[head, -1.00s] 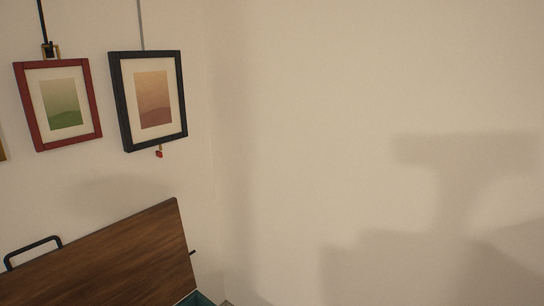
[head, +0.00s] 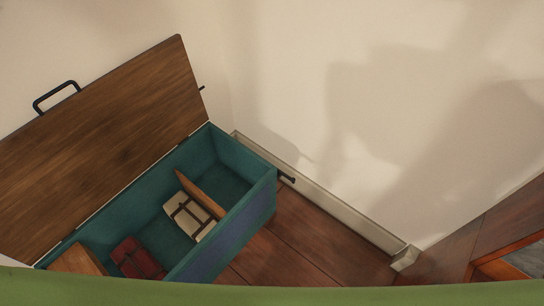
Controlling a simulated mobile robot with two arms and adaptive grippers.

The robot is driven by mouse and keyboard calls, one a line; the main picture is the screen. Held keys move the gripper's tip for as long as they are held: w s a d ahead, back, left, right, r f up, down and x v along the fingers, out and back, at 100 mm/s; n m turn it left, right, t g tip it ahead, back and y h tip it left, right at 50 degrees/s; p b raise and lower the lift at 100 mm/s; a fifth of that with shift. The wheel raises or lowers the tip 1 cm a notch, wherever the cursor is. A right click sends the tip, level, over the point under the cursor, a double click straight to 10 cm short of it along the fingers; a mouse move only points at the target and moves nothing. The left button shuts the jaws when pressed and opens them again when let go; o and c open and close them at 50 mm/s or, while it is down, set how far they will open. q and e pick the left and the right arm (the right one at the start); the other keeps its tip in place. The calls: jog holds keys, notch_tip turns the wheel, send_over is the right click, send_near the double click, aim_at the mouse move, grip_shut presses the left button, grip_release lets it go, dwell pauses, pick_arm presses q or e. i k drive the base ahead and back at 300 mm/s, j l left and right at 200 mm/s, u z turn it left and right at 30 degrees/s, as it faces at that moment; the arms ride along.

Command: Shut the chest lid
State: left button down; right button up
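The chest (head: 240,218) stands at the lower left, a teal box set close to the wall. Its wooden lid (head: 105,135) is raised, tilted back towards the wall. A black handle (head: 56,96) sits on the lid's upper edge. Inside the chest lie a cream bundle with dark straps (head: 187,216), a dark red bundle (head: 135,258) and a wooden divider (head: 200,193). Neither of my grippers shows in the head view.
A black handle (head: 286,177) sticks out from the chest's right end. A pale baseboard (head: 335,205) runs along the wall. Bare wooden floor (head: 300,250) lies right of the chest. A green surface (head: 300,296) crosses the bottom edge.

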aim_at(60, 167)
jog(key=u, duration=1.55)
